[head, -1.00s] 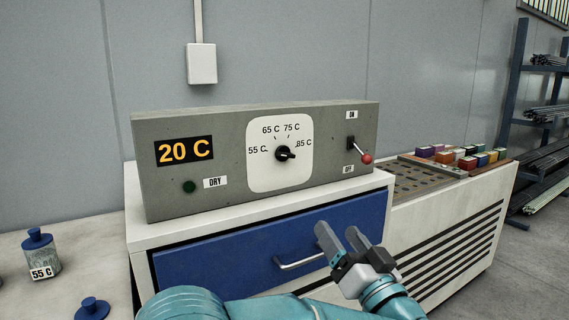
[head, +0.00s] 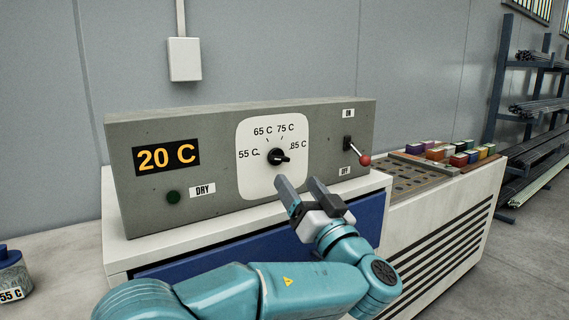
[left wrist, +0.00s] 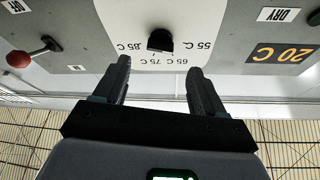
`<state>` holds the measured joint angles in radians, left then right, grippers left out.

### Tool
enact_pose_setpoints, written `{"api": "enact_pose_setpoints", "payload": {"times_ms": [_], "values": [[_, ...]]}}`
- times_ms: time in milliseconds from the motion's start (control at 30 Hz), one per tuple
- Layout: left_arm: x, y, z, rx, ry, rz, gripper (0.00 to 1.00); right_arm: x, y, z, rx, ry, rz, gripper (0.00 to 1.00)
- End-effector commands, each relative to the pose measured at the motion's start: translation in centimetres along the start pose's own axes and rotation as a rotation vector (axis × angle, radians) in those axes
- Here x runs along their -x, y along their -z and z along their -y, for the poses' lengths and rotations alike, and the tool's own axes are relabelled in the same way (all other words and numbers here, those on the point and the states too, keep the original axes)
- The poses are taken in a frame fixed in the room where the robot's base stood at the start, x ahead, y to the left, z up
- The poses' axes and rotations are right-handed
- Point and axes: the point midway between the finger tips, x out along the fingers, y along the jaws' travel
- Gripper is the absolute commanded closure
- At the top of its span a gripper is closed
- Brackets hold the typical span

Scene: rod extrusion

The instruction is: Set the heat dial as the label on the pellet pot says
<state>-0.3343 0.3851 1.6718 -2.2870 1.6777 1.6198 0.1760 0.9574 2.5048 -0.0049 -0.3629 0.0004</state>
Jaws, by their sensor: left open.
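The black heat dial (head: 278,157) sits on a white plate marked 55 C, 65 C, 75 C and 85 C. Its knob lies nearly level, with its longer end to the right, just below 85 C. A pellet pot (head: 12,272) with a blue lid is cut off at the left edge; its label (head: 11,295) reads 55 C. My left gripper (head: 301,184) is open and empty, in front of and just below the dial. In the left wrist view, upside down, the dial (left wrist: 160,41) shows beyond and between the open fingers (left wrist: 159,68). My right gripper is not in view.
The grey panel has a 20 C display (head: 166,157), a DRY button (head: 173,196) and a red-tipped lever (head: 357,152) right of the dial. A blue drawer (head: 215,255) lies below. Coloured blocks (head: 460,154) stand at the right.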

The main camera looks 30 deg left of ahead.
Motion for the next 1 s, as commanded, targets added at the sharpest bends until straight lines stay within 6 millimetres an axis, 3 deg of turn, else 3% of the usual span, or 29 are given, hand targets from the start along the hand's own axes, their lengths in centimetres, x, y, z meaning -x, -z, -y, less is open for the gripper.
{"api": "enact_pose_setpoints", "payload": {"times_ms": [100,300,700,733,900,1000], "values": [[-2.9,0.0,0.1,0.000,0.005,0.002,0.30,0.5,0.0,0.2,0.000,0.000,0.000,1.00],[-6.1,0.0,0.1,-0.001,0.002,0.001,0.30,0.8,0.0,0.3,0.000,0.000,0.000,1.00],[-7.2,-0.2,0.0,-0.001,0.000,0.000,0.30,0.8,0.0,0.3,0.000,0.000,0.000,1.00],[-7.2,-0.2,0.0,-0.001,0.000,0.000,0.33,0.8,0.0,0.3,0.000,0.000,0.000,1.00],[-7.2,-0.2,0.0,-0.001,0.000,0.000,0.86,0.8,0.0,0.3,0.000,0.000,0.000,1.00],[-7.2,-0.2,0.0,-0.001,0.000,0.000,0.86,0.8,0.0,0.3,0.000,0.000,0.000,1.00]]}}
